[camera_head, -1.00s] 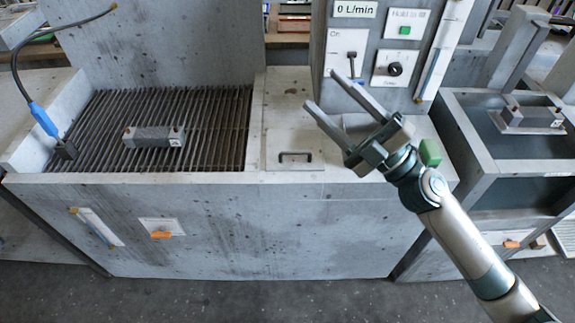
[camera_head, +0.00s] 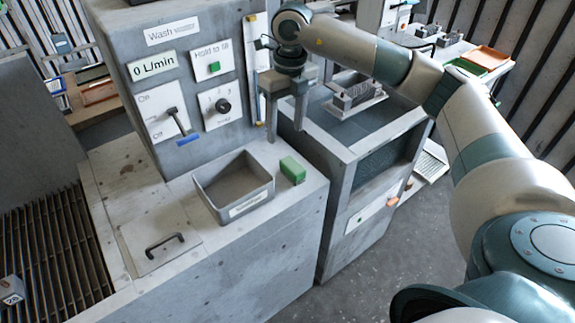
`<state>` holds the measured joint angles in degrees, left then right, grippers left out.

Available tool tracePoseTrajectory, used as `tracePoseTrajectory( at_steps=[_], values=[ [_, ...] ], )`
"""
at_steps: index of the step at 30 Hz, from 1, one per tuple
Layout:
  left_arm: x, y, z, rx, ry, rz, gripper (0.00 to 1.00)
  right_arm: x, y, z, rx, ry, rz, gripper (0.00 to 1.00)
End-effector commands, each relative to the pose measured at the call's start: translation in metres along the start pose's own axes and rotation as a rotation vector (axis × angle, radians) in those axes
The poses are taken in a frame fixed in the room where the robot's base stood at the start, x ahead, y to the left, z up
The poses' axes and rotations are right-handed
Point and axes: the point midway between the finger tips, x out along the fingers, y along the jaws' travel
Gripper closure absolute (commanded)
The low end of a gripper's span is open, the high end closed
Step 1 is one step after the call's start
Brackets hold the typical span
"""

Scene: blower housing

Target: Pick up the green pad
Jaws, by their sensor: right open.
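The green pad (camera_head: 293,170) is a small green block lying on the grey counter, just right of an open grey tray (camera_head: 222,207). My right gripper (camera_head: 285,135) hangs above and behind the pad, fingers pointing down. Its two fingers are apart with nothing between them. It is clear of the pad. My left gripper is not in view.
A control panel with a switch (camera_head: 178,122), a dial (camera_head: 223,106) and a green button (camera_head: 214,67) stands behind the tray. A tank holding a grey part (camera_head: 357,92) is to the right. A grating (camera_head: 45,245) lies at the left. A lid handle (camera_head: 164,245) sticks up from the counter.

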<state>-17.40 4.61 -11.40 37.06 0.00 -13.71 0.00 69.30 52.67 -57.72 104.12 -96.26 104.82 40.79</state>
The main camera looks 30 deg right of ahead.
Motion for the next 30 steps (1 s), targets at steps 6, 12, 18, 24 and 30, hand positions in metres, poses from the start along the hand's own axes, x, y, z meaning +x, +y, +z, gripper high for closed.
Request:
tracePoseTrajectory(
  at_steps=[6, 12, 18, 24, 30],
  values=[
    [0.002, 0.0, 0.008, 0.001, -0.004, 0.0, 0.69, -0.01, -0.022, -0.003, 0.038, 0.013, -0.07, 0.45],
    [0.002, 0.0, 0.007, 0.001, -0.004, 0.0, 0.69, -0.01, -0.022, -0.003, 0.036, 0.013, -0.068, 0.45],
    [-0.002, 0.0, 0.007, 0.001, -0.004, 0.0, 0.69, -0.005, -0.022, -0.003, 0.035, 0.014, -0.067, 0.45],
    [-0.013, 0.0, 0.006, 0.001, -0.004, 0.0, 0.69, 0.018, -0.023, -0.004, 0.035, 0.017, -0.066, 0.45],
    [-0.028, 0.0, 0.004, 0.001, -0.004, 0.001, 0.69, 0.053, -0.026, -0.005, 0.036, 0.018, -0.066, 0.45]
  ],
)
